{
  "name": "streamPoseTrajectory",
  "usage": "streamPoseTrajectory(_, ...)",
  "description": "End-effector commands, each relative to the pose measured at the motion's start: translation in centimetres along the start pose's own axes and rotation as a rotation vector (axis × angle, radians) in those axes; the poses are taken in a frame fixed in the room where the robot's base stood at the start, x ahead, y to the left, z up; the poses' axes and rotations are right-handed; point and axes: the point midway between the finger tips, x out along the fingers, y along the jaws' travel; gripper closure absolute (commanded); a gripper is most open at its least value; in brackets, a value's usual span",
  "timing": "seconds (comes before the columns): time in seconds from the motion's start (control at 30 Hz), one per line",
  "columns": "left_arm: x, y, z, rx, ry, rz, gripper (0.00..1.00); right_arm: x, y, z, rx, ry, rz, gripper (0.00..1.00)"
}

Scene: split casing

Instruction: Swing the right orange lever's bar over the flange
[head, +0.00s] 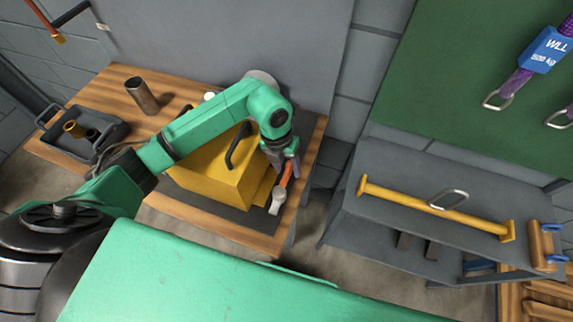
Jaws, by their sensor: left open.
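The yellow casing (213,184) sits on a dark mat on the wooden bench, with a black handle (238,146) on its top. The right orange lever (287,174) is at the casing's right side, with a grey metal piece (277,201) at its lower end. My left gripper (289,163) is open and points down at the lever's upper part. It hides that part, and I cannot tell whether the fingers touch it. The flange is partly covered by my arm, and the bar's place over it is unclear. My right gripper is out of view.
A grey tray (107,139) with small parts and a metal cylinder (143,96) stand on the bench's left. A grey shelf (375,218) with a yellow beam (435,208) stands to the right, past a floor gap. A wall rises behind the bench.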

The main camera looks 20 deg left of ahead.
Motion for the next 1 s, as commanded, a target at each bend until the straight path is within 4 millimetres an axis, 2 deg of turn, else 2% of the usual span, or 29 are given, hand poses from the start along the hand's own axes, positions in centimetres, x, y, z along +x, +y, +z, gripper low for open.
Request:
streamPoseTrajectory(0.03,-0.01,0.00,0.01,0.000,0.000,0.000,0.50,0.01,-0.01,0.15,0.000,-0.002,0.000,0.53)
streamPoseTrajectory(0.17,-0.03,0.01,0.01,0.000,0.000,0.000,1.00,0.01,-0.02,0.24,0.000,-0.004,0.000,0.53)
streamPoseTrajectory(1.0,-0.13,0.02,0.03,-0.001,0.000,0.000,1.00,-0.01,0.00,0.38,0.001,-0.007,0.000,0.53)
